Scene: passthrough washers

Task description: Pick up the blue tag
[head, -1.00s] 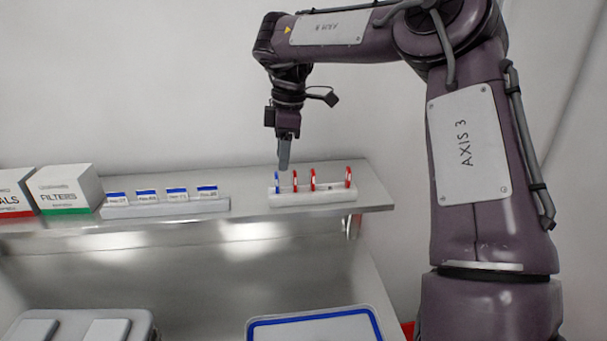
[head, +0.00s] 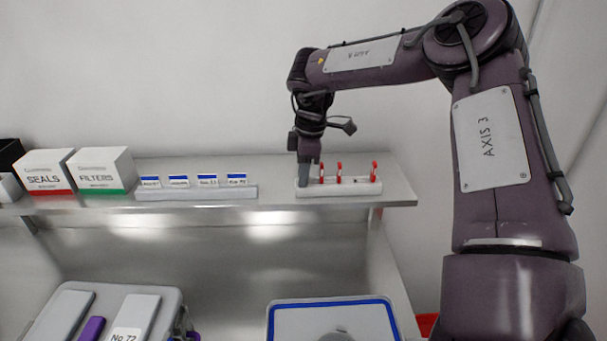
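The blue tag is hidden now behind my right gripper (head: 304,180). That gripper points down at the left end of a white rack (head: 345,188) on the shelf, where the tag stood earlier. Its fingers overlap in this view, so I cannot tell whether they are open or shut on the tag. Several red tags (head: 339,172) stand upright in the same rack, to the right of the gripper. My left gripper is not in view.
The rack stands on a metal shelf (head: 275,203). Left of it are a holder with several blue-topped labels (head: 195,193), a FILTERS box (head: 102,170) and a SEALS box (head: 45,172). Below are a blue-edged tray (head: 330,303) and a grey case (head: 165,297).

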